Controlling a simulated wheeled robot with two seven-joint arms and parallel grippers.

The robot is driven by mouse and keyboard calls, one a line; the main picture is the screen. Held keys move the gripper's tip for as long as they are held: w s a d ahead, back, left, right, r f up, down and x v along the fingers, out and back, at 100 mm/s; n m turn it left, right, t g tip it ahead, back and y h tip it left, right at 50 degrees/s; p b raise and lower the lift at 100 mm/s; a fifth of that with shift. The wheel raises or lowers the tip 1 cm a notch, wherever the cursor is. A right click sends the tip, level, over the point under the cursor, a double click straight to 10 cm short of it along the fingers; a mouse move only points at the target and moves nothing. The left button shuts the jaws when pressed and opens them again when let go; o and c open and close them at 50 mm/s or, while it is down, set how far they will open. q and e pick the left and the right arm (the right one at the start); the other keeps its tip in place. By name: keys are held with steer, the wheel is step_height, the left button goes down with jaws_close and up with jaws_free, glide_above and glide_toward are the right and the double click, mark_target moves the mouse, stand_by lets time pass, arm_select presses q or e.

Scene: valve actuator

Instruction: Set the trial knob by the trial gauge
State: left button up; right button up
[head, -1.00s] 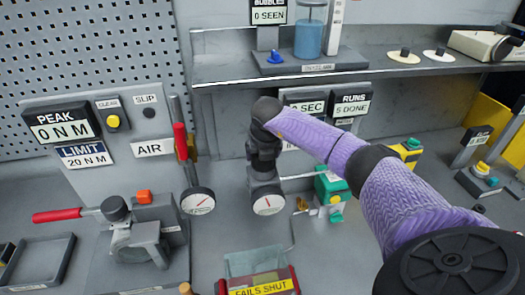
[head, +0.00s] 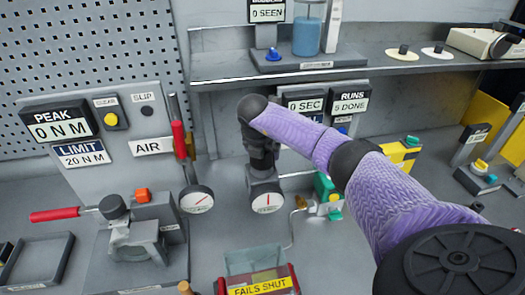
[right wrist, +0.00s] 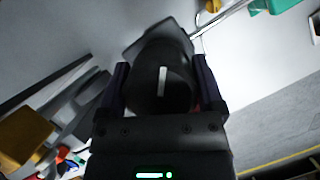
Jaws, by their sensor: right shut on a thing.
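The trial gauge (head: 267,202) is a round white dial with a red needle standing about upright. It sits on the front of a grey block under my right gripper (head: 262,158). In the right wrist view, a round black knob (right wrist: 162,80) with a white pointer line lies between the two fingers of my right gripper (right wrist: 163,95). The fingers are shut on its sides. The pointer line is nearly upright in that view. In the head view the knob is hidden by my gripper and wrist. My left gripper is not in view.
A tray marked FAILS SHUT (head: 260,285) is in front. A shelf (head: 300,70) runs above behind my arm.

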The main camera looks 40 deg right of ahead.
steer(key=shift+r, duration=0.1)
steer(key=o, duration=1)
steer(key=v, duration=0.9)
steer(key=shift+a+r, duration=0.15)
steer(key=shift+r, duration=0.2)
steer(key=shift+s, duration=0.15)
